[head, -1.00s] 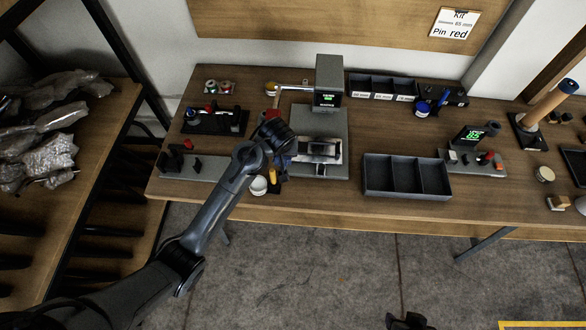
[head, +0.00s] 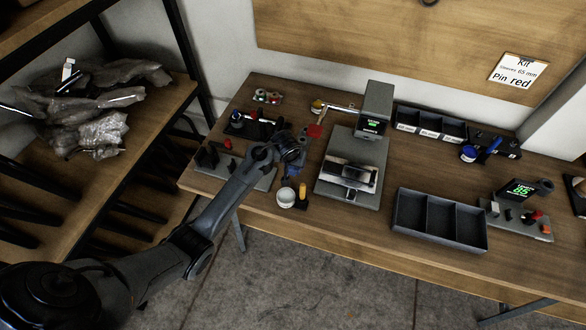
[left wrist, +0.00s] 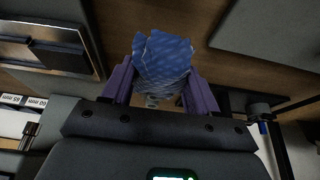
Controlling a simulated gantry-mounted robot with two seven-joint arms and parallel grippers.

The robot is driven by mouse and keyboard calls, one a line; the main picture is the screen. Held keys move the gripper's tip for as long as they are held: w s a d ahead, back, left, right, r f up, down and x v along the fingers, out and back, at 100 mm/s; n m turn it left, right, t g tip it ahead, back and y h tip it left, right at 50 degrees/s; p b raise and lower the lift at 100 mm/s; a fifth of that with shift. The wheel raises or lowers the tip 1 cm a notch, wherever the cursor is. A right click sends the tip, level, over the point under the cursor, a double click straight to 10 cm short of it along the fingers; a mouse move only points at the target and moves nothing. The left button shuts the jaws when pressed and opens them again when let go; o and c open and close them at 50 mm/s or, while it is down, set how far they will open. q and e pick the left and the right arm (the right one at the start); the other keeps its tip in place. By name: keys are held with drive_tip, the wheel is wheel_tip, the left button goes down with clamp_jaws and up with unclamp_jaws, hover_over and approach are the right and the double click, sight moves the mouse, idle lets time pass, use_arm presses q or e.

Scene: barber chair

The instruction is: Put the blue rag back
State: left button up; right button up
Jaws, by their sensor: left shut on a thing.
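The blue rag (left wrist: 162,58) is pinched between the two purple fingers of my left gripper (left wrist: 160,78) in the left wrist view. It is bunched up and bulges past the fingertips. In the head view my left gripper (head: 290,172) is over the left part of the workbench (head: 325,222), behind a white cup (head: 286,197). The wrist mostly hides the rag there. I cannot tell how far the rag is above the bench top. My right gripper is not in view.
A grey press-like device (head: 370,135) stands to the right of my left gripper. A dark fixture plate (head: 235,168) lies to its left. An empty three-part tray (head: 440,222) is at the front right. A shelf with wrapped bundles (head: 95,105) stands at the far left.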

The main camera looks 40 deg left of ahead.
sight(293, 169)
use_arm(q)
drive_tip(key=shift+f, duration=0.4)
wheel_tip(293, 169, down, 3)
drive_tip(key=shift+a+b, duration=0.1)
drive_tip(key=shift+b, duration=0.4)
drive_tip(key=shift+f, duration=0.15)
drive_tip(key=shift+f, duration=0.1)
drive_tip(key=o, duration=0.9)
